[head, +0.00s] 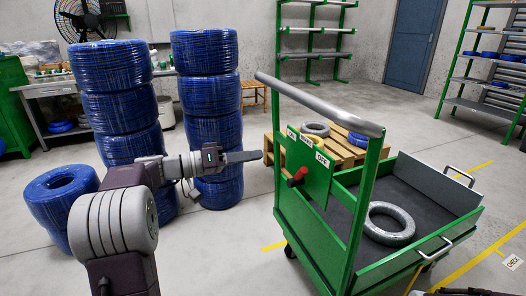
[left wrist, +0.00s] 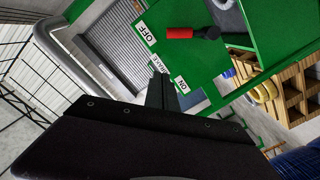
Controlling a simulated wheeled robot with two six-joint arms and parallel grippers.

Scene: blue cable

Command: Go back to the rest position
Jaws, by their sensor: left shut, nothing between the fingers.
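My left arm reaches in from the left, and its left gripper (head: 256,155) is shut and empty. It points right, close to the cart's green panel (head: 306,165), with a small gap in the picture. The panel carries a red-handled lever (head: 298,177) and white labels, including OFF. In the left wrist view, the shut fingers (left wrist: 162,88) show against the panel (left wrist: 190,60), with the red handle (left wrist: 180,33) above them, not held. My right gripper is not in view.
The green cart (head: 330,262) has a grey push bar (head: 320,105) and a grey coil (head: 390,223) on its bed. Tall stacks of blue cable coils (head: 205,55) stand behind my left arm. A wooden pallet (head: 348,152) lies behind the cart. Open floor is at the front centre (head: 220,265).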

